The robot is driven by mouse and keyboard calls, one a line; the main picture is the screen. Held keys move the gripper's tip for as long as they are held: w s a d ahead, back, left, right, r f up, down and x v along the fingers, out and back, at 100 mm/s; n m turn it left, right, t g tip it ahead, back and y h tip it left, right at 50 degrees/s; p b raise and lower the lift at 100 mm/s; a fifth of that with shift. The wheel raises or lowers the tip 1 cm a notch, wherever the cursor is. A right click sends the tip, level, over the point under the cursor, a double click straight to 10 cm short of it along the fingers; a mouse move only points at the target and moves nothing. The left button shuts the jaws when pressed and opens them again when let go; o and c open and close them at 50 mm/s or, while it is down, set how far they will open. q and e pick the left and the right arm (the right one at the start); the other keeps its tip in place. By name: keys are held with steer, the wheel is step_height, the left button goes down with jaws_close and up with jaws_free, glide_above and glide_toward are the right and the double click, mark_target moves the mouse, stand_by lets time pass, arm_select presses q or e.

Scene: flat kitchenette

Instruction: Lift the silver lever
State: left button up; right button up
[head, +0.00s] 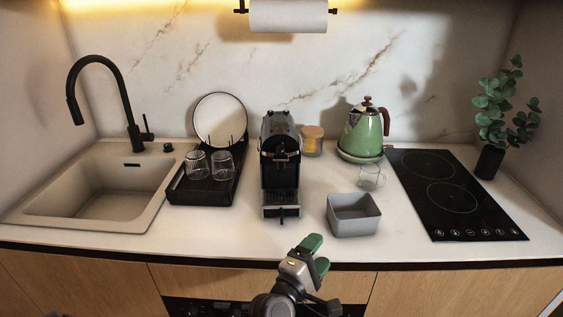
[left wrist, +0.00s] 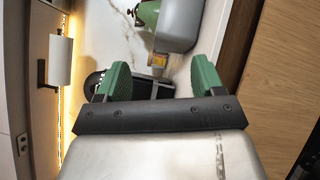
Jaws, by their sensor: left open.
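The coffee machine (head: 281,170) is black and grey and stands upright near the middle of the counter. The silver lever seems to be the grey piece on its top (head: 277,124); its exact outline is too small to tell. My left gripper (head: 317,254) has green fingers and is open and empty. It is in front of the counter's front edge, a little right of the machine and apart from it. In the left wrist view the two green fingers (left wrist: 161,78) are spread, with dark parts of the machine partly hidden behind them.
A grey square bin (head: 354,224) stands right of the machine, with a glass cup (head: 371,177) behind it. A green kettle (head: 364,133) and a lidded jar (head: 312,140) stand farther back. A black dish rack (head: 204,190) is on the left, a cooktop (head: 452,200) on the right.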

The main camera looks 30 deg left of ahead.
arm_select(q)
steer(key=w+a+r+n+t+y, duration=0.1)
steer(key=a+r+n+t+y, duration=0.1)
steer(key=a+r+n+y, duration=0.5)
steer(key=n+g+y, duration=0.3)
steer(key=n+y, duration=0.5)
steer(key=n, duration=0.8)
glide_toward(281, 160)
steer(key=p+x, duration=0.3)
steer(key=x, duration=0.4)
steer(key=shift+w+a, duration=0.15)
steer(key=shift+w+a+r, duration=0.25)
steer(key=shift+w+a, duration=0.15)
steer(key=shift+w, duration=0.15)
arm_select(e)
steer(key=shift+r, duration=1.8)
arm_select(q)
steer(key=shift+c, duration=0.3)
arm_select(e)
steer(key=shift+d, duration=0.1)
arm_select(q)
steer(key=c, duration=0.5)
steer(key=shift+s+d+r, duration=0.1)
steer(key=shift+s+r, duration=0.05)
steer(key=c, duration=0.6)
arm_select(e)
steer(key=shift+d, duration=0.2)
